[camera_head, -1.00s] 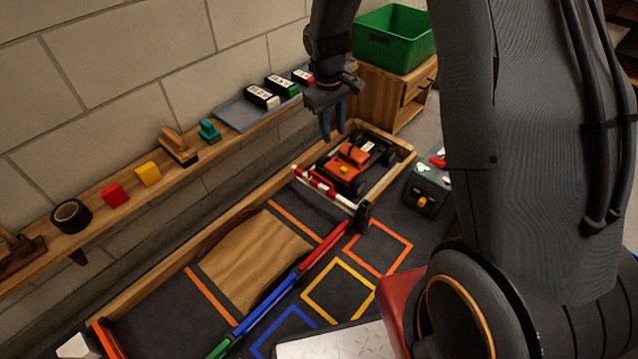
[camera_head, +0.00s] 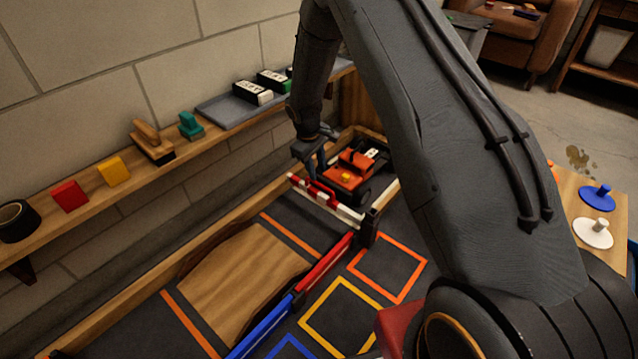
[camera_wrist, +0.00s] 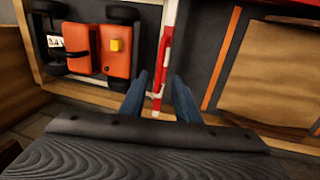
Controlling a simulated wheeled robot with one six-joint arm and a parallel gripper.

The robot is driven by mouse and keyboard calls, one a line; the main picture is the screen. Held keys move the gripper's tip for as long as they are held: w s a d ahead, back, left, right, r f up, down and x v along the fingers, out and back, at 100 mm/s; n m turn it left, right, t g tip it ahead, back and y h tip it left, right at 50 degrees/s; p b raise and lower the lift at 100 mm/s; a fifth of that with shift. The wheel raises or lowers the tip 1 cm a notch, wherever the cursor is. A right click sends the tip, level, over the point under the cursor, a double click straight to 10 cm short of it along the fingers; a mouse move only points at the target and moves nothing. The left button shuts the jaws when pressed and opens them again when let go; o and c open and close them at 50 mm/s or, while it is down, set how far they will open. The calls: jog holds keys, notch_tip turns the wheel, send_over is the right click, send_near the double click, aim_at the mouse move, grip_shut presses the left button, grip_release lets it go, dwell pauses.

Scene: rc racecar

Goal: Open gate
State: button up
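The gate is a red and white striped bar (camera_head: 325,198) lying low across the track in front of the car bay. Its pivot is a dark post (camera_head: 369,228) at the right end. My gripper (camera_head: 313,178) is low at the bar's wall-side end. In the wrist view, the gate bar (camera_wrist: 166,55) runs between the two blue fingers of my gripper (camera_wrist: 162,92), which are apart on either side of its end. I cannot tell whether either finger touches the bar. An orange racecar (camera_head: 350,170) stands behind the gate; it also shows in the wrist view (camera_wrist: 116,50).
A wooden ramp (camera_head: 245,280) lies on the track before the gate. A wall shelf (camera_head: 90,208) with blocks and a grey tray (camera_head: 222,108) runs along the left. A wooden table (camera_head: 565,190) with discs stands at the right.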

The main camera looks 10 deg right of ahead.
aim_at(320, 184)
jog(key=f+b, duration=0.1)
jog(key=f, duration=0.1)
jog(key=f+b, duration=0.1)
jog(key=f, duration=0.1)
jog(key=d+f+b, duration=0.1)
jog(key=f, duration=0.1)
jog(key=shift+w+f, duration=0.2)
jog(key=shift+w, duration=0.2)
grip_shut()
